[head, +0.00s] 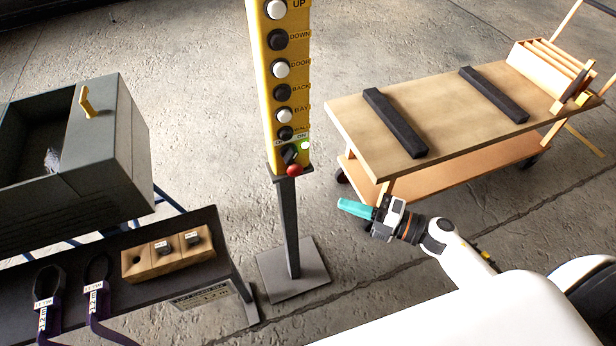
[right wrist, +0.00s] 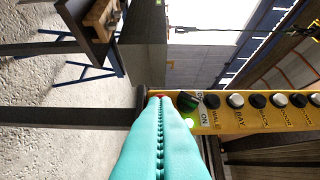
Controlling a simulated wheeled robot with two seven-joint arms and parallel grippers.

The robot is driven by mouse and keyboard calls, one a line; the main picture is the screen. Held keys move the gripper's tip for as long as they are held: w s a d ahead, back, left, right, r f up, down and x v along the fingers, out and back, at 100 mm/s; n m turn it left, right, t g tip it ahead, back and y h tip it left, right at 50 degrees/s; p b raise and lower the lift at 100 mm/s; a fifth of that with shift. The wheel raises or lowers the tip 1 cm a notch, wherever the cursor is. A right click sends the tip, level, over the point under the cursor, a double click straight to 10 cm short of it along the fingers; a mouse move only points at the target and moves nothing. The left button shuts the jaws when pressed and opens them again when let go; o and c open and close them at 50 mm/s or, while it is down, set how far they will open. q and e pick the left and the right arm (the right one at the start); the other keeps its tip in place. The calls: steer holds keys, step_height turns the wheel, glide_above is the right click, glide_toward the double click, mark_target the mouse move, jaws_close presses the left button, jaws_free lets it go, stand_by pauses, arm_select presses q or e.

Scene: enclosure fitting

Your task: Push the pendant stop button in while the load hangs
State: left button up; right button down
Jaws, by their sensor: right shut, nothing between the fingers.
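The yellow pendant (head: 280,80) stands upright on a dark post, with a column of black and white buttons. The red stop button (head: 294,170) is at its lower end, below a dark switch and a lit green-white lamp (head: 305,146). My right gripper (head: 341,204), with teal fingers, is shut and empty, to the right of and below the red button in the head view. In the right wrist view the shut fingertips (right wrist: 160,100) overlap the red button (right wrist: 160,93), mostly hiding it; contact cannot be told. The load is not clearly identifiable. My left gripper is not in view.
A dark grey open enclosure (head: 110,150) is at left. A dark bench (head: 215,232) holds a wooden block (head: 150,262) with black knobs and two purple straps (head: 95,300). A wooden cart (head: 440,110) with black bars stands right. Concrete floor is clear around the post base (head: 292,270).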

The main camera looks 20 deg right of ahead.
mark_target(291, 175)
steer(key=w+a+p, duration=0.1)
steer(key=w+a, duration=0.1)
steer(key=w, duration=0.1)
steer(key=w+a+p, duration=0.1)
steer(key=w+a, duration=0.1)
steer(key=w, duration=0.1)
steer(key=w+a+p, duration=0.2)
steer(key=w, duration=0.2)
steer(key=shift+a, duration=0.25)
